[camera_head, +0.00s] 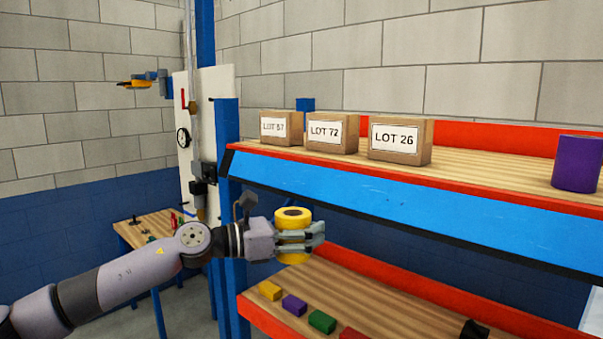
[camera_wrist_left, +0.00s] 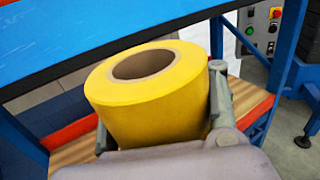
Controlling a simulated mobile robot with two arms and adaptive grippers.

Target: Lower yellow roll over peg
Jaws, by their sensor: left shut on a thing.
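The yellow roll (camera_head: 292,218) is upright in my left gripper (camera_head: 314,235), which is shut on it. The roll is in front of the blue-faced upper shelf edge and above the lower wooden shelf. In the left wrist view the yellow roll (camera_wrist_left: 150,90) fills the middle, with a finger on each side of it and its round core hole facing up. No peg can be made out in either view; the inside of the core is dark. My right gripper is not in view.
The upper shelf (camera_head: 480,170) bears several boxes, including LOT 26 (camera_head: 400,140), and a purple roll (camera_head: 577,164). On the lower shelf (camera_head: 400,305) lie yellow (camera_head: 270,290), purple (camera_head: 294,305) and green (camera_head: 322,321) blocks. A blue post stands left of the shelves.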

